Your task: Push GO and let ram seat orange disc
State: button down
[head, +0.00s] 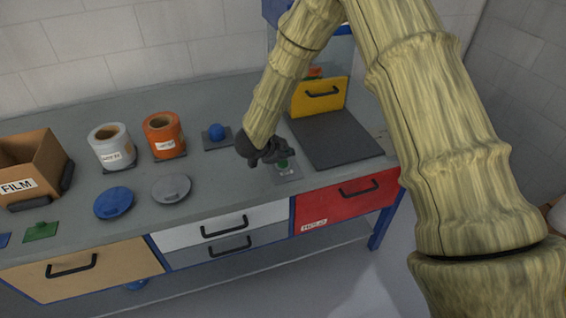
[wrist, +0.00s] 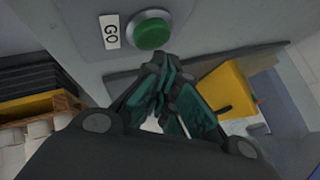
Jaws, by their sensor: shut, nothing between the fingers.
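The green GO button (wrist: 151,31) sits in a grey ring beside a white GO label (wrist: 110,31) in the wrist view. In the head view the green button (head: 283,164) is partly hidden by my gripper (head: 268,156). My gripper, also in the wrist view (wrist: 160,62), is shut and empty, its fingertips close to the button's edge; I cannot tell whether they touch it. The ram station has a yellow door (head: 320,95) with a black handle. A bit of orange (head: 315,72) shows above the door; the ram and the disc's seating are hidden.
An orange roller (head: 165,134), a white roller (head: 112,147), a blue knob (head: 216,132), and blue (head: 114,203) and grey (head: 171,188) lids stand on the bench left of my gripper. A FILM box (head: 32,165) stands far left. The dark plate (head: 334,138) before the door is clear.

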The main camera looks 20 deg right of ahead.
aim_at(285, 164)
jog(key=shift+f, duration=0.1)
jog(key=shift+f, duration=0.3)
jog(key=shift+f, duration=0.45)
dwell(0.9)
jog(key=shift+r, duration=0.15)
jog(key=shift+r+p, duration=0.55)
jog(key=shift+r, duration=0.2)
jog(key=shift+r+p, duration=2)
jog(key=shift+r, duration=0.55)
